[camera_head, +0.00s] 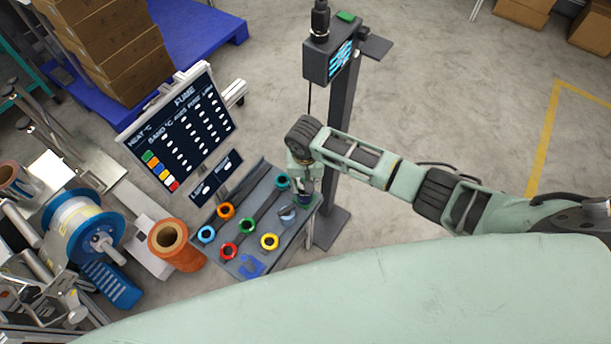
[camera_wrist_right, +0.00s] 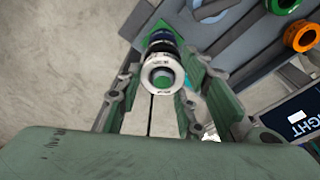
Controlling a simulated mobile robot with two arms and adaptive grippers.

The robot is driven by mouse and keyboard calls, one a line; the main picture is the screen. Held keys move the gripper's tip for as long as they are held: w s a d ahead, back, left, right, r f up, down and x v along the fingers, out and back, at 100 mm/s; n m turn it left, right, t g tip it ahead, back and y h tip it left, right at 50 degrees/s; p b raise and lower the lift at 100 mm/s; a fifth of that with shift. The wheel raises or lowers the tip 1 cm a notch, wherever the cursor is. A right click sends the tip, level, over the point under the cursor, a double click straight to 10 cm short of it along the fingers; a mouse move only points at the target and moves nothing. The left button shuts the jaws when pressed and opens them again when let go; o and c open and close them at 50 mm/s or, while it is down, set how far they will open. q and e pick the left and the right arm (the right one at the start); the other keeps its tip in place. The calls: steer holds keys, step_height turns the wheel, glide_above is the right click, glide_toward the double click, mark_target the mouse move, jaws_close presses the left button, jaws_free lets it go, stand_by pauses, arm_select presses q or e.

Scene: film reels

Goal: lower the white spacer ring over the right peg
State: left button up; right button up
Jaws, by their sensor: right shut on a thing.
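The white spacer ring (camera_wrist_right: 153,63) is between the fingers of my right gripper (camera_wrist_right: 160,92) in the right wrist view. A green round face, apparently the top of the right peg (camera_wrist_right: 163,81), shows in the middle of the ring. A dark blue stack (camera_wrist_right: 161,42) on a green base (camera_wrist_right: 150,26) lies behind the ring, in line with it. I cannot tell how far down the ring sits. In the head view my right gripper (camera_head: 304,172) points down at the right end of the grey tray; the white ring is not clear there. My left gripper is not in view.
The grey tray (camera_head: 262,203) holds several coloured rings, among them teal (camera_head: 282,182), orange (camera_head: 225,211) and yellow (camera_head: 269,242). A label screen (camera_head: 185,130) stands behind it. A dark post (camera_head: 339,140) rises close to my right gripper. An orange spool (camera_head: 170,240) stands left.

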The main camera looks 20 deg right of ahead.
steer(key=shift+f, duration=0.6)
steer(key=shift+f, duration=0.1)
steer(key=shift+c, duration=0.2)
steer(key=o, duration=1.2)
steer(key=shift+o, duration=0.2)
step_height(320, 180, up, 12)
steer(key=s, duration=0.1)
steer(key=shift+s+a, duration=0.2)
